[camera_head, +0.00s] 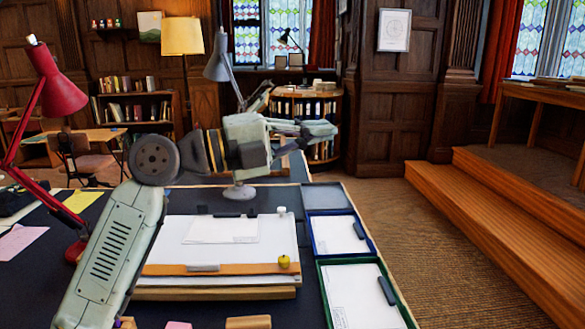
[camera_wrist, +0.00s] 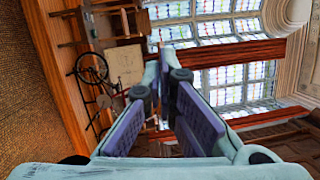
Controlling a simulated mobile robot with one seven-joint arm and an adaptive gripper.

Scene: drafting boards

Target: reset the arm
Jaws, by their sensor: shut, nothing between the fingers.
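My gripper (camera_head: 318,130) is raised above the far side of the desk in the head view, pointing right. In the wrist view its two fingers (camera_wrist: 165,75) come together at the tips with nothing between them. It is shut, empty and clear of the drafting board. My pale green arm rises from the lower left and bends over the desk. The wrist view is rolled sideways and shows windows (camera_wrist: 215,60) and furniture beyond the fingers.
A red lamp (camera_head: 60,88) stands left. Open floor (camera_head: 430,240) lies right, before wooden steps (camera_head: 510,200).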

